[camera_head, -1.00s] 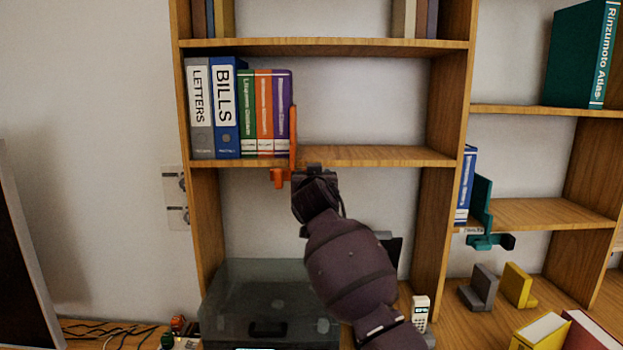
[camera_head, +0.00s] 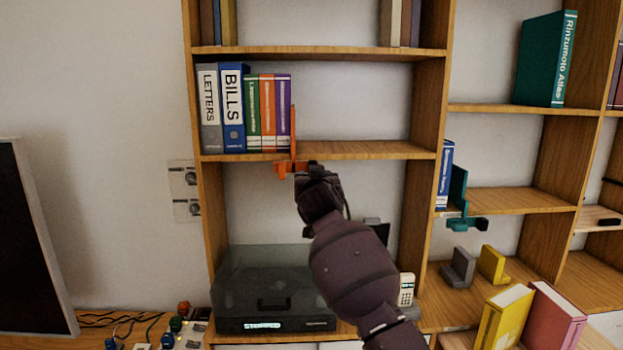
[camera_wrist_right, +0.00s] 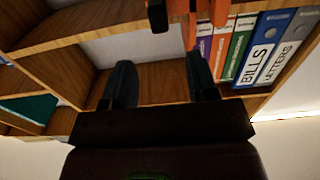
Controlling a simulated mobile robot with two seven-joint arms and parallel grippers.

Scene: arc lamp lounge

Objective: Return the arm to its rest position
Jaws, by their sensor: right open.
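My right arm reaches up from the bottom of the head view. Its gripper (camera_head: 308,168) is close to the clamp of the orange bookend (camera_head: 293,135), just right of it and near the shelf's front edge. In the right wrist view the two dark fingers of the right gripper (camera_wrist_right: 161,80) are spread apart with nothing held between them. The orange bookend also shows there (camera_wrist_right: 190,25), at the top beyond the fingers. I cannot tell whether a finger touches it. My left gripper is not in view.
Binders and books (camera_head: 245,112) stand left of the bookend on the shelf (camera_head: 365,150). Below are a dark turntable-like box (camera_head: 270,285) and a pale handset (camera_head: 406,290). A teal bookend (camera_head: 458,200) is clamped at right. The shelf right of the orange bookend is clear.

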